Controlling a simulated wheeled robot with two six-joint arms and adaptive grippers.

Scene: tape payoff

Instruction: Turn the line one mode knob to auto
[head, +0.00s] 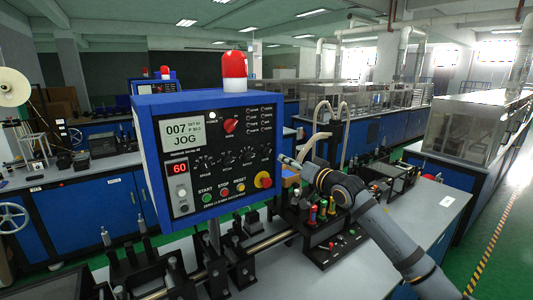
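My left gripper is not in view.
A red beacon (234,71) tops the panel. Below are several small dials, a red 60 display (180,168), buttons and a red-and-yellow emergency stop (263,180). A black rack of coloured-handled tools (318,240) stands below my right gripper.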

